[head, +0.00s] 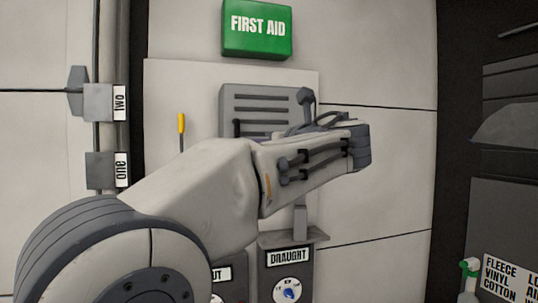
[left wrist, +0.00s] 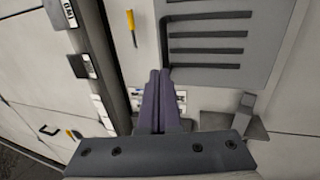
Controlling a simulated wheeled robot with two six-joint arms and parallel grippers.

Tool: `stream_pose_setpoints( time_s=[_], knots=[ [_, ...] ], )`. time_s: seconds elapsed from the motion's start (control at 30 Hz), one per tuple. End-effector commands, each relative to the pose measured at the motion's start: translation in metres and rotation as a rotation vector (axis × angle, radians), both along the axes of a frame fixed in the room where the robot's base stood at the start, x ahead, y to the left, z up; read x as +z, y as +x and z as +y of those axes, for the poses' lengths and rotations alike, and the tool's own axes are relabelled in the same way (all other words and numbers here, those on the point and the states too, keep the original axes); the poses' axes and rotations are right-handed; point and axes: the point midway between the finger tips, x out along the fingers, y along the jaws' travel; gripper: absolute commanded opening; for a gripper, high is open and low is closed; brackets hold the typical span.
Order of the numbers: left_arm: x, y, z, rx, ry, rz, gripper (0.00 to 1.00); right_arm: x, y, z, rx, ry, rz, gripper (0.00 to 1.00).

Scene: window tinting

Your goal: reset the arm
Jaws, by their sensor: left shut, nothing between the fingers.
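My left arm comes in from the left in the head view and crosses in front of the wall panel. Its fingertips are hidden there behind the arm's end. In the left wrist view my left gripper (left wrist: 159,73) is shut and empty, its two dark fingers side by side. It points at the wall below and left of a grey slotted plate (left wrist: 213,40), which also shows behind the arm in the head view (head: 268,97). I cannot tell how far the fingers are from the wall. My right gripper is not in view.
A green first aid box (head: 257,29) hangs above the panel. A yellow-handled tool (head: 181,123) hangs left of the slotted plate. A draught control box (head: 287,272) is below the arm. Dark shelving stands at right.

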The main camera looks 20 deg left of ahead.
Motion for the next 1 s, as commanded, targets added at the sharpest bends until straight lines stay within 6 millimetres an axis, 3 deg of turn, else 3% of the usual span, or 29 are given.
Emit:
stream_pose_setpoints(
  time_s=[0.13, 0.4, 0.47, 0.53, 0.67, 0.77, 0.87, 1.0],
  knots=[
    [-0.001, -0.015, -0.019, -0.005, -0.002, -0.002, 0.0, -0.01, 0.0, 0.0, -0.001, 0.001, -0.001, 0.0],
    [0.0, -0.024, -0.027, -0.001, -0.004, -0.001, 0.0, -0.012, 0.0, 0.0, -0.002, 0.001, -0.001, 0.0],
    [-0.007, -0.023, -0.028, -0.011, -0.022, 0.002, 0.0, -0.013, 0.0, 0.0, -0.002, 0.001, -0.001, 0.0],
    [-0.026, -0.02, -0.034, -0.039, -0.078, 0.005, 0.0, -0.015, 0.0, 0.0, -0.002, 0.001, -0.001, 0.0],
    [-0.097, -0.019, -0.055, -0.11, -0.302, 0.02, 0.0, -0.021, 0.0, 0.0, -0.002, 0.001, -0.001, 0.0],
    [-0.169, -0.03, -0.078, -0.128, -0.55, 0.035, 0.0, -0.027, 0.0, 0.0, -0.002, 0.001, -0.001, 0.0],
    [-0.239, -0.054, -0.101, -0.087, -0.806, 0.049, 0.0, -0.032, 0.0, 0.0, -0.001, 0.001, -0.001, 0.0],
    [-0.329, -0.104, -0.132, 0.077, -1.151, 0.058, 0.0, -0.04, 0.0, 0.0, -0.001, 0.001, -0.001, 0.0]
  ],
)
